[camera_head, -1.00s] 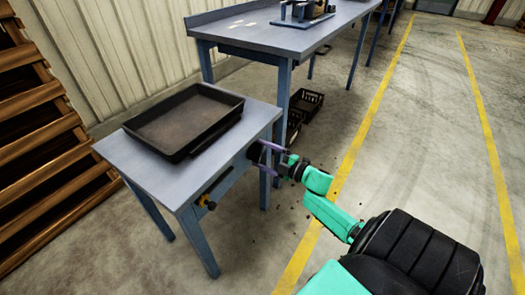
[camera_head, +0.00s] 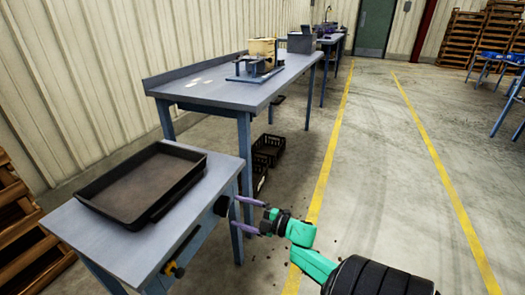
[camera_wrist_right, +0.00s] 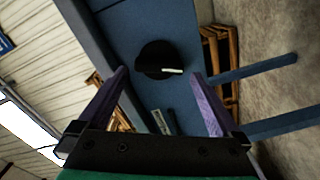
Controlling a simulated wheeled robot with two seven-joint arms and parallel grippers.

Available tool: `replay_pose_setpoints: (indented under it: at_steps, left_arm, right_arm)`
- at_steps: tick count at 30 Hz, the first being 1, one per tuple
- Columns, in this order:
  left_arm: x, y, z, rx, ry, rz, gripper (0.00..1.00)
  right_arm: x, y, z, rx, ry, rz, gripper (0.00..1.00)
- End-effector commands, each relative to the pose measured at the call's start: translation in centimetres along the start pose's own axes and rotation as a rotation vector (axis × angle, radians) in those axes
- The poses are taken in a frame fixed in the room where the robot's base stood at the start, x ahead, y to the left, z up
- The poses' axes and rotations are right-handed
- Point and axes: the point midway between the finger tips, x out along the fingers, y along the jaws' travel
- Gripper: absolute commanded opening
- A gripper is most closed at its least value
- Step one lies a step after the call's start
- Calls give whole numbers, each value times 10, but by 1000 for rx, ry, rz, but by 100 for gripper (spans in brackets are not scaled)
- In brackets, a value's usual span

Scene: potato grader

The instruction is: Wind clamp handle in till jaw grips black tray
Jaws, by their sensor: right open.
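The black tray (camera_head: 146,182) lies on top of the small blue-grey table (camera_head: 62,222), its right side near the table's right edge. A round black knob (camera_head: 222,206) sits on the table's side; in the right wrist view the knob (camera_wrist_right: 153,57) shows a white mark. I cannot tell which part is the clamp handle, and no jaw is clearly visible. My right gripper (camera_head: 237,212) is open, with purple fingers pointing at the knob; nothing is between them. My left gripper is not in view.
A longer blue workbench (camera_head: 215,95) with a blue device (camera_head: 255,68) stands behind. Black crates (camera_head: 268,150) are on the floor beneath it. Wooden pallets (camera_head: 25,225) are at the left. The floor to the right is open, with yellow lines.

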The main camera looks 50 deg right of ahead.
Motion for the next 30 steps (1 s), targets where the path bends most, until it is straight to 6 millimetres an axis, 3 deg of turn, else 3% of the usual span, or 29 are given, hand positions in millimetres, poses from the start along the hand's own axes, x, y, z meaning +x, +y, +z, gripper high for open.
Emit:
replay_pose_setpoints:
  at_steps: [6, 12, 30]
  left_arm:
    - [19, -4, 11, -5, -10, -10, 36]
    - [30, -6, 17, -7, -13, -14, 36]
    - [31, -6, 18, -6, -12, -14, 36]
  right_arm:
    - [-62, 1, 0, 2, -4, -4, 100]
    - [-98, 0, 0, 2, -2, -1, 100]
    - [-102, 0, 0, 1, -1, 0, 100]
